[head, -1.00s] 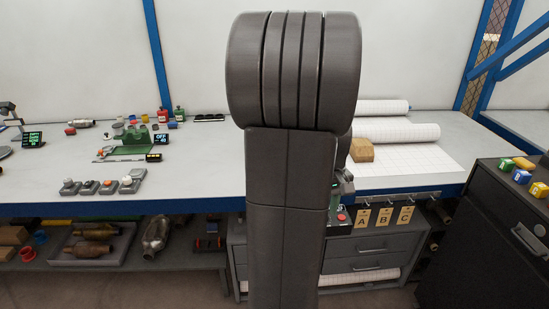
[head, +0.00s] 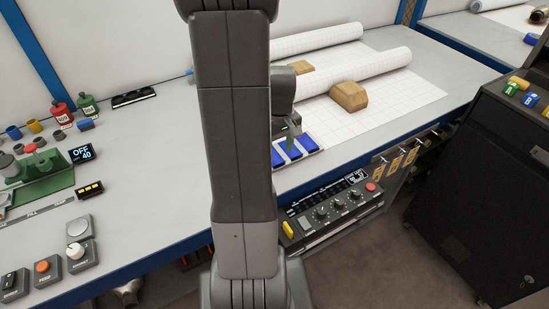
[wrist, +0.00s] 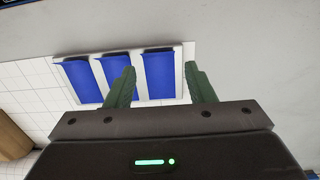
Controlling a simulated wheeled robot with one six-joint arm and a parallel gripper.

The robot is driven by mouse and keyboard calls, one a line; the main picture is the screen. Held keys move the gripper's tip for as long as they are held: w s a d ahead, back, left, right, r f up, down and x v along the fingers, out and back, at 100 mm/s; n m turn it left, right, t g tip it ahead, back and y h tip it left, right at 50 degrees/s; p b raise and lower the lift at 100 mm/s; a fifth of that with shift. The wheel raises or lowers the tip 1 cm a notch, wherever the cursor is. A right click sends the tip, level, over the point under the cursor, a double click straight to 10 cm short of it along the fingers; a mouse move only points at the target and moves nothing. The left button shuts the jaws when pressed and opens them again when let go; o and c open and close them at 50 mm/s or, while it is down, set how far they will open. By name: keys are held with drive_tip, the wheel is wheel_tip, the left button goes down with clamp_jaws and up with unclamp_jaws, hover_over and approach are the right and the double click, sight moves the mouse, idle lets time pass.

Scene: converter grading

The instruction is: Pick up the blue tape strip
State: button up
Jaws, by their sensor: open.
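Three blue tape strips lie side by side on a white backing card (wrist: 188,53) at the edge of the grid paper. In the wrist view they are the left strip (wrist: 82,82), the middle strip (wrist: 113,68) and the right strip (wrist: 159,80). They also show in the head view, partly behind my arm (head: 308,143). My gripper (wrist: 159,67) is open with its two green fingers apart. The right strip appears between the fingers, and the left finger overlaps the middle strip in the picture. Nothing is held. I cannot tell the height of the fingertips above the strips.
Rolls of grid paper (head: 375,70) and a tan block (head: 348,97) lie behind the strips. A control panel (head: 338,208) with knobs and a red button is below the bench edge. Bottles, switches and a green fixture (head: 40,180) stand at left. A dark cabinet (head: 480,190) is at right.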

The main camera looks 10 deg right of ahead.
wheel_tip(320, 180, down, 5)
drive_tip(key=shift+w+d+r, duration=0.1)
drive_tip(key=shift+w, duration=0.05)
drive_tip(key=shift+c, duration=0.2)
drive_tip(key=c, duration=0.5)
